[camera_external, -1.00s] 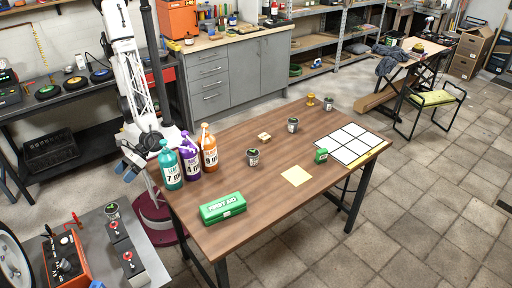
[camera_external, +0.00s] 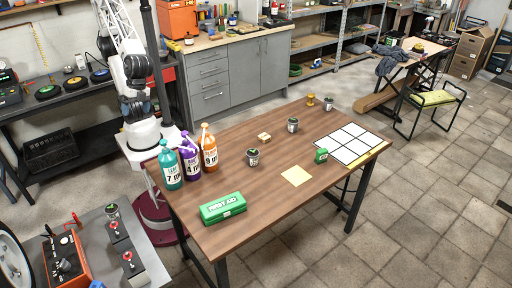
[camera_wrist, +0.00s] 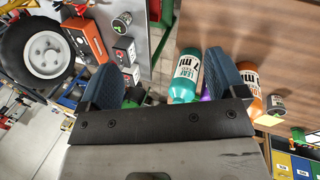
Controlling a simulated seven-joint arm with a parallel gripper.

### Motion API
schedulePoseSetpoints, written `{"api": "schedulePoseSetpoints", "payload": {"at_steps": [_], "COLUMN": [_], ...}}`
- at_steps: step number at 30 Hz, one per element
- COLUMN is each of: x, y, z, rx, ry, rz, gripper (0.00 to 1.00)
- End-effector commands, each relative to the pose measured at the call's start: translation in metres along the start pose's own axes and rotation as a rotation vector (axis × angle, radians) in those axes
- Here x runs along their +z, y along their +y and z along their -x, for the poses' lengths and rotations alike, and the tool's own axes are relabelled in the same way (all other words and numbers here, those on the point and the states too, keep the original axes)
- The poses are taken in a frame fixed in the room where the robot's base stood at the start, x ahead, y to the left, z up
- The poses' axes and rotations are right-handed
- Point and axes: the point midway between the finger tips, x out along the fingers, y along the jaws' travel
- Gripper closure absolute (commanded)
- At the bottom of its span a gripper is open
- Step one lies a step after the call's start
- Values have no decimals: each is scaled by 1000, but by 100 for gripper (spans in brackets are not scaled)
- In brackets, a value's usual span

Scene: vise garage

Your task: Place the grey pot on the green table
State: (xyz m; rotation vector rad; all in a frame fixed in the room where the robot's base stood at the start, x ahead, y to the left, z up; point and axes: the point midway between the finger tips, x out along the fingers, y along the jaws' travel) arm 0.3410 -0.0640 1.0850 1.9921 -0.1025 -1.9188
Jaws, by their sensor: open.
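Several small grey pots with green tops are in view. In the external view one pot (camera_external: 253,157) stands mid-table, a second pot (camera_external: 293,125) and a third pot (camera_external: 329,104) stand further back on the brown wooden table (camera_external: 265,185). Another pot (camera_external: 112,211) stands on the grey side bench; it also shows in the wrist view (camera_wrist: 121,20). No plainly green tabletop shows. My gripper (camera_wrist: 163,62) is open and empty, its blue fingers wide apart, above the area between side bench and wooden table. Its fingers are hidden in the external view.
A teal bottle (camera_external: 170,168), a purple bottle (camera_external: 190,160) and an orange bottle (camera_external: 209,150) stand at the wooden table's left edge, close to my arm. A green first-aid box (camera_external: 222,208), a yellow sheet (camera_external: 296,175) and a white grid panel (camera_external: 347,143) lie on the table.

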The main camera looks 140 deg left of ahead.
Motion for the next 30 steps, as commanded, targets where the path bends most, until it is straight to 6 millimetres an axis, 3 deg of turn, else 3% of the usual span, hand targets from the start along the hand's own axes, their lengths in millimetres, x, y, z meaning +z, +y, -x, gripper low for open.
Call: {"api": "schedulePoseSetpoints", "payload": {"at_steps": [3,10,30], "x": [6,11,12], "y": [-18,-40,-45], "z": [29,64,71], "rx": [-103,-249,-282], "ry": [80,171,189], "rz": [-110,-242,-268], "gripper": [10,10,10]}}
